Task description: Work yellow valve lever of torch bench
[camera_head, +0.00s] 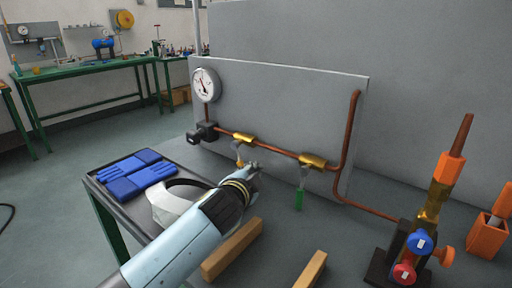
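The torch bench has a grey upright panel (285,105) with a copper pipe (277,149) across it. A brass valve (244,138) sits on the pipe, and its yellow lever (240,162) hangs down below it. My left gripper (254,167) reaches in from the lower left and is right beside the yellow lever in the picture, partly overlapping it. I cannot tell whether they touch or whether the fingers are open. A second brass valve (313,161) to the right has a green lever (299,199) hanging down. My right gripper is not in view.
A pressure gauge (205,85) is on the panel's left. A dark tray (107,192) holds blue gloves (138,172) and a white strapped item (166,205). Wooden blocks (233,250) lie in front. A torch (429,205) with red and blue knobs stands at the right.

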